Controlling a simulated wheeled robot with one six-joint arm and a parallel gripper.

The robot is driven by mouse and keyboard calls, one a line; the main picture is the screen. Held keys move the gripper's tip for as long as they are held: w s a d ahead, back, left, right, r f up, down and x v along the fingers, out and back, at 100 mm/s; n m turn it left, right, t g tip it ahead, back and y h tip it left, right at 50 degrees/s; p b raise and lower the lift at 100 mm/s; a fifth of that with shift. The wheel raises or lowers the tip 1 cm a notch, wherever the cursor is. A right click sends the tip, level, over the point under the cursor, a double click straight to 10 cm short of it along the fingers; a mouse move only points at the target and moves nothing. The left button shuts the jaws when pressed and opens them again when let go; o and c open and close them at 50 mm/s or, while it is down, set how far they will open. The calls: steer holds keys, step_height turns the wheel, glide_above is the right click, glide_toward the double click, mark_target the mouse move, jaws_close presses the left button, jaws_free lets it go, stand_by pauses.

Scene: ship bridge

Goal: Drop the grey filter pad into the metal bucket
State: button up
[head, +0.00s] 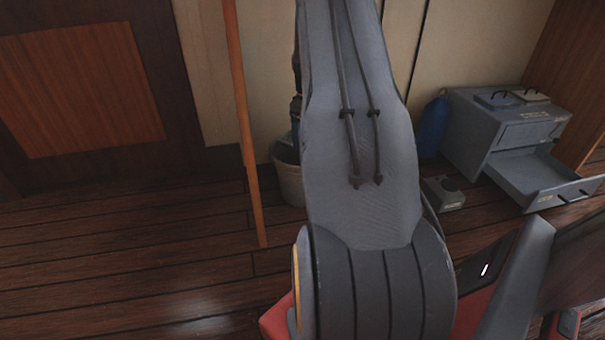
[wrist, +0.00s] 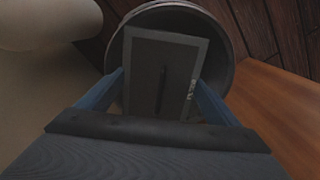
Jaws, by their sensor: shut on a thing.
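The grey filter pad (wrist: 163,76) is a flat rectangle with a lighter frame and a dark slot. My gripper (wrist: 158,88) is shut on it, one blue finger at each side. In the wrist view the pad lies over the round mouth of the metal bucket (wrist: 228,50); I cannot tell how high above it or whether it is inside the rim. In the head view the bucket (head: 290,185) stands on the floor by the wall, partly hidden behind my arm. My gripper and the pad are hidden there.
A wooden post (head: 245,130) stands just left of the bucket. A grey cabinet (head: 503,135) with an open lower drawer (head: 545,180) is at the right, with a blue bottle (head: 432,127) and a small grey box (head: 443,193) beside it. Floor at left is clear.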

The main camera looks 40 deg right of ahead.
steer(key=o, duration=1)
step_height(320, 180, up, 8)
steer(key=p, duration=0.4)
steer(key=shift+p, duration=0.3)
steer(key=shift+f, duration=0.1)
